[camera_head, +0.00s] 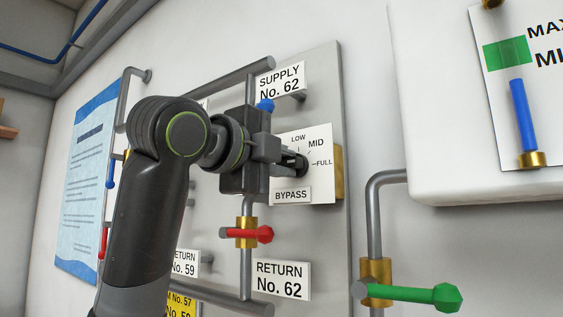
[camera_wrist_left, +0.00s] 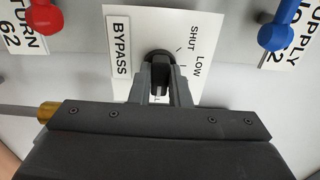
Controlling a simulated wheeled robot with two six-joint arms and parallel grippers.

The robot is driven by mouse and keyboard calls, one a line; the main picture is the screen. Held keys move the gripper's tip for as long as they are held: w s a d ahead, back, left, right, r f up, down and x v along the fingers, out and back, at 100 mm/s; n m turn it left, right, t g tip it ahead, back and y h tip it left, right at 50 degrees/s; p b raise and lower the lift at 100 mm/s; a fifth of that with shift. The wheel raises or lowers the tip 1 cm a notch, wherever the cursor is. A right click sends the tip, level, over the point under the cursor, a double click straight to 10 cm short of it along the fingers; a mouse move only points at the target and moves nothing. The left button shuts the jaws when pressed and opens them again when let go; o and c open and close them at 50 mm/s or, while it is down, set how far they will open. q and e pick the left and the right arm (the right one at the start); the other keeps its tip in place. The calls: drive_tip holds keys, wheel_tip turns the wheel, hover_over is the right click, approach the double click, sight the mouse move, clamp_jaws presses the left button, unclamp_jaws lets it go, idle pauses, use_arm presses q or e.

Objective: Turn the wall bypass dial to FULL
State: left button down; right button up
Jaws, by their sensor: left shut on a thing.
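The bypass dial plate (camera_head: 318,189) is a white square on the grey wall panel, marked LOW, MID and FULL, with a BYPASS label below. In the left wrist view the plate (camera_wrist_left: 190,28) also shows SHUT and LOW. The dark dial knob (camera_wrist_left: 158,60) is at the middle of the plate. My left gripper (camera_head: 290,163) is at the dial from the left; in the left wrist view its fingers (camera_wrist_left: 159,80) are shut on the knob. The gripper hides part of the dial, and I cannot tell exactly which mark the knob points to. My right gripper is not in view.
A red-handled valve (camera_head: 262,234) sits below the dial, and a blue-handled valve (camera_head: 265,105) above it. A green-handled valve (camera_head: 435,297) sticks out at lower right.

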use_arm(q)
drive_tip(key=c, duration=1.4)
unclamp_jaws()
drive_tip(key=shift+o, duration=0.2)
drive_tip(key=shift+s+a+f, duration=0.1)
drive_tip(key=shift+s+a, duration=0.1)
drive_tip(key=shift+s, duration=0.05)
drive_tip(key=b+v, duration=0.6)
drive_tip(key=v, duration=1)
drive_tip(key=shift+s+a+b, duration=0.2)
drive_tip(key=shift+s+b, duration=0.15)
